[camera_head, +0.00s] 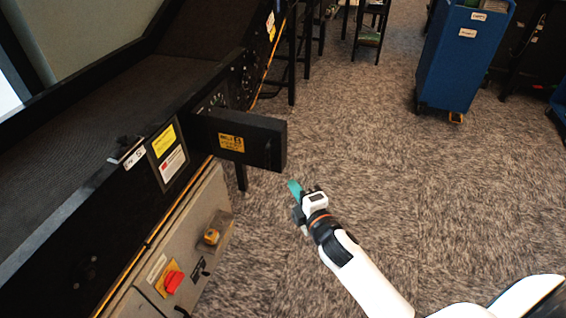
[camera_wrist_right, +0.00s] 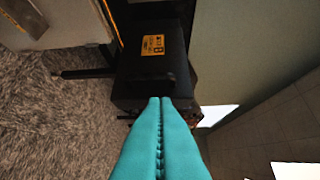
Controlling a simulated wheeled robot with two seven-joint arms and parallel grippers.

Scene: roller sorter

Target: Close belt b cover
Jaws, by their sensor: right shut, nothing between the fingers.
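The belt b cover (camera_head: 257,138) is a black box-like panel with a yellow label. In the head view it sticks out from the side of the black conveyor over the floor. It also shows in the right wrist view (camera_wrist_right: 170,72), straight past the fingertips. My right gripper (camera_head: 294,187) is shut and empty, just below and to the right of the cover's outer end. Its teal fingers (camera_wrist_right: 160,102) are pressed together in the wrist view, and their tips overlap the cover's near edge there; I cannot tell whether they touch it. My left gripper is not in view.
The conveyor (camera_head: 70,185) fills the left side. Below it a grey control panel carries a red switch (camera_head: 174,281) and an orange-yellow knob (camera_head: 212,236). A blue wheeled bin (camera_head: 462,60) stands at the upper right. The carpet between is clear.

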